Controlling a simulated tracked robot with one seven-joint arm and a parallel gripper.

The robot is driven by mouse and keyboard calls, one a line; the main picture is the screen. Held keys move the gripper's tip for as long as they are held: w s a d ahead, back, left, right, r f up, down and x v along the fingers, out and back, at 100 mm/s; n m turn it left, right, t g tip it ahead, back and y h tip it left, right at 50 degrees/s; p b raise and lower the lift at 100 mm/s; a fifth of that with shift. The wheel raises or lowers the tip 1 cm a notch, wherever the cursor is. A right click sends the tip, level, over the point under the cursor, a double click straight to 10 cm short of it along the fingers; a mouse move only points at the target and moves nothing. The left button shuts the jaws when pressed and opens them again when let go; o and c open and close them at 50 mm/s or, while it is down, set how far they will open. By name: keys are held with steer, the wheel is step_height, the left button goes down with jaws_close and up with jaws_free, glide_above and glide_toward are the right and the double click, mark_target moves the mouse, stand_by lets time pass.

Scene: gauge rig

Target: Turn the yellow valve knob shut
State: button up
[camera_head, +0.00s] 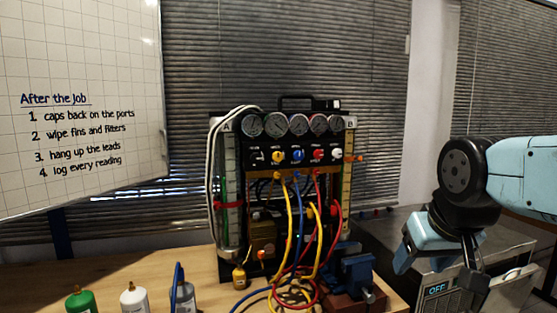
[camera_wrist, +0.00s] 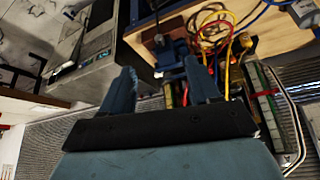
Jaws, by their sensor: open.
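The yellow valve knob (camera_head: 278,157) is on the black front panel of the gauge rig (camera_head: 290,180) in the head view. It sits in a row between a black knob and a blue knob, below the round gauges. Its exact turn angle is too small to read. My gripper (camera_wrist: 162,78) is open in the wrist view, with two blue fingers apart and nothing between them. In the head view my arm is at the right, well clear of the rig and the knob. I cannot make out the knob in the wrist view.
Yellow, blue and red hoses (camera_head: 290,230) hang from the panel to the wooden bench (camera_head: 130,270). A blue vise (camera_head: 357,272) stands at the rig's front right. Bottles (camera_head: 80,300) stand at front left. A grey unit (camera_head: 440,292) reading OFF is below my arm.

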steer(key=w+a+r+n+t, duration=0.1)
steer(key=w+a+t, duration=0.2)
steer(key=w, duration=0.8)
steer(key=n+t+y, duration=0.5)
steer(key=t+y, duration=0.3)
steer(key=t, duration=0.4)
glide_toward(278, 159)
steer(key=x, duration=0.9)
steer(key=shift+w+r, duration=0.2)
steer(key=shift+w, duration=0.1)
steer(key=c, duration=1)
steer(key=shift+c, duration=0.2)
